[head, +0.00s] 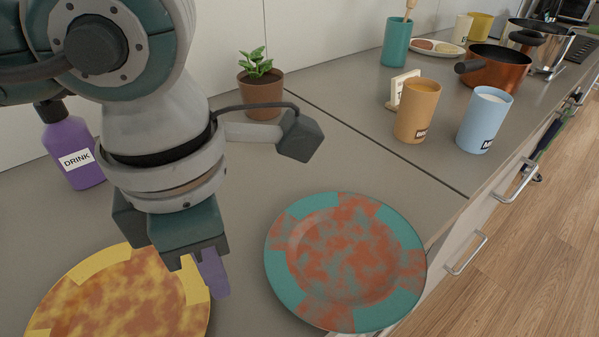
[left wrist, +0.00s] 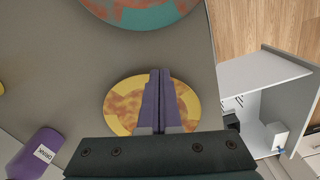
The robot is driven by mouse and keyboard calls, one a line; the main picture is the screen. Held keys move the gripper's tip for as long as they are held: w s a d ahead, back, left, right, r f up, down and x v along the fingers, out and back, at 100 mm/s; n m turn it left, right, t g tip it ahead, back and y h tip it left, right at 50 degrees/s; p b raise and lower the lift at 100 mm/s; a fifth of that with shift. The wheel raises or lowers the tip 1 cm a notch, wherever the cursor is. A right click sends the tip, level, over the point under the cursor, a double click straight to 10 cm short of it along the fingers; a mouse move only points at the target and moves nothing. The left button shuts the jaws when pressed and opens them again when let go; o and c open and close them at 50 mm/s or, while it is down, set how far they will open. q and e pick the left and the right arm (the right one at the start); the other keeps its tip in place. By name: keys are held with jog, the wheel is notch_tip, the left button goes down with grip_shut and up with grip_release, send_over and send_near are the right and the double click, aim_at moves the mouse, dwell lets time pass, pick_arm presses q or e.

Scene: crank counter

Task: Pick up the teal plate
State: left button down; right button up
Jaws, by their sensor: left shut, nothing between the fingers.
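The teal plate (head: 345,262) lies on the counter right of centre in the head view, its teal rim and middle mottled with rusty orange. Part of it shows at the top of the left wrist view (left wrist: 140,14). My left gripper (head: 214,272) is shut and empty, pointing down between the teal plate and a yellow plate. It does not touch the teal plate. Its purple fingers are closed together in the left wrist view (left wrist: 160,90), in front of the yellow plate. My right gripper is not in view.
The yellow plate (head: 120,300) lies on the left. A purple drink bottle (head: 75,150), a potted plant (head: 262,92), an orange mug (head: 417,110) and a blue mug (head: 484,120) stand farther back. The counter's front edge runs close by the teal plate's right side.

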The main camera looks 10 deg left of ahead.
aim_at(286, 283)
pick_arm(q)
jog(key=f, duration=0.5)
jog(key=shift+w+d, duration=0.15)
jog(key=shift+d, duration=0.15)
jog(key=shift+w+d, duration=0.7)
jog(key=shift+d, duration=0.25)
jog(key=shift+w+d, duration=0.3)
jog(key=shift+d, duration=0.1)
jog(key=shift+w+d+f+b, duration=0.15)
jog(key=shift+w+d+b, duration=0.75)
jog(key=shift+d+b, duration=0.3)
jog(key=shift+r, duration=0.2)
jog(key=shift+a, duration=0.1)
